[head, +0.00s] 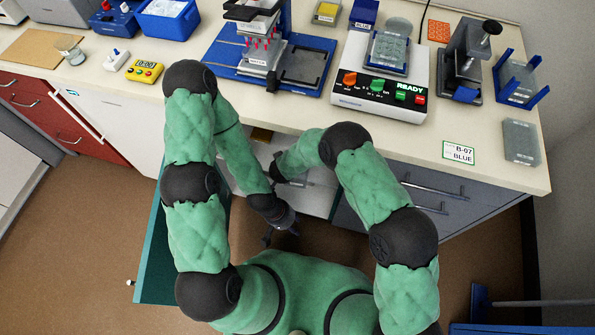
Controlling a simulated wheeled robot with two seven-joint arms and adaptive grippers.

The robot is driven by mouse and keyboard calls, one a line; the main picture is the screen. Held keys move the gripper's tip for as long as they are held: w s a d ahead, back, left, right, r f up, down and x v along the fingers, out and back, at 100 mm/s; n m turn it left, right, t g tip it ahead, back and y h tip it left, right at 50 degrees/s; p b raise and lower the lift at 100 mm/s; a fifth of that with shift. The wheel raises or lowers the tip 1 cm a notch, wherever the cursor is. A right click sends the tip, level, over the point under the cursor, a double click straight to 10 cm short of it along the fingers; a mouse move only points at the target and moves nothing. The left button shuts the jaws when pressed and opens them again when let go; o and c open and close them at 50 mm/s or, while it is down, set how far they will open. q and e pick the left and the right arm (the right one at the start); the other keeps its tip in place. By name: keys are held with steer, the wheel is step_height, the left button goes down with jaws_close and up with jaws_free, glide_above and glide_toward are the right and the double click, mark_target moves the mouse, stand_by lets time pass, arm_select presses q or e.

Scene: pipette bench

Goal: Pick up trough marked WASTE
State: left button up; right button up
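I cannot make out a trough marked WASTE. A pale trough-like piece (258,61) with a small dark label sits under the pipetting stand at the back; its label is too small to read surely. My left gripper (280,235) points down in front of the bench, over the floor by the open drawer, with its fingers spread and nothing seen between them. My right gripper (276,172) is over the open drawer (318,203), mostly hidden by its own wrist; its fingers are not clear. My arms hide much of the drawer's inside.
A teal open panel (155,255) juts out at left. A blue dustpan-like thing (481,303) is lower right.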

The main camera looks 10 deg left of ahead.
jaws_close()
steer(key=shift+r, duration=0.1)
stand_by(0.3)
